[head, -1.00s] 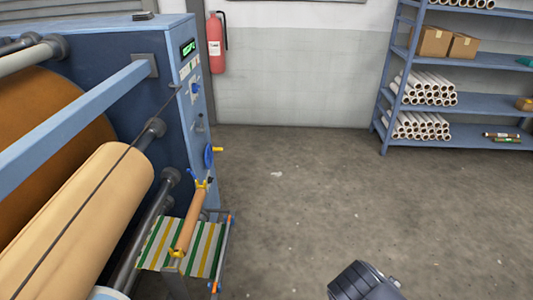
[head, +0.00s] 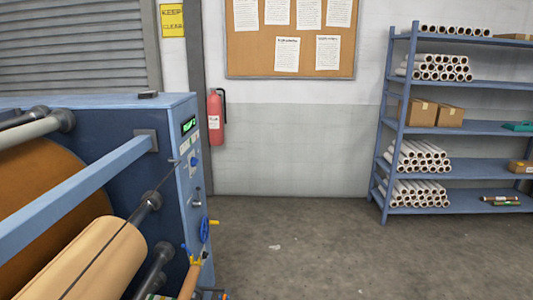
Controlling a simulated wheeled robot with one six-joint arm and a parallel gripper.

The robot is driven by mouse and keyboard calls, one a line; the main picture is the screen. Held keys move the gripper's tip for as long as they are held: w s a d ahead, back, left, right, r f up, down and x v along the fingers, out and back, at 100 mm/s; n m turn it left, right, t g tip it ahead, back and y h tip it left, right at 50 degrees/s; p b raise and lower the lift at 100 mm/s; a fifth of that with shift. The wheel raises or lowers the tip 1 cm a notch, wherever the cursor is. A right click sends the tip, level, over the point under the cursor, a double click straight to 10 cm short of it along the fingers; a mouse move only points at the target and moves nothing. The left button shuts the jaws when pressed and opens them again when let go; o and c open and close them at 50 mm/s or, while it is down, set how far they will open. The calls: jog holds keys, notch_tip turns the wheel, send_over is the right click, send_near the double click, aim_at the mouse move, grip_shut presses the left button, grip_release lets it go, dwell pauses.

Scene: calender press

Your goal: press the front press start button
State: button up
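The blue calender press (head: 166,113) fills the left side of the head view. Its narrow control panel (head: 183,150) faces right and is seen at a steep slant. A lit green display (head: 189,125) is at the panel's top, with small buttons and a blue knob (head: 194,162) below it. A blue handwheel (head: 204,230) with a yellow handle is lower down. I cannot tell which of the small controls is the front press start button. My gripper is not in view.
A red fire extinguisher (head: 215,117) hangs on the back wall beside the press. A blue shelf rack (head: 401,110) with white rolls and cardboard boxes (head: 421,112) stands at the right. The grey concrete floor (head: 310,255) between them is clear.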

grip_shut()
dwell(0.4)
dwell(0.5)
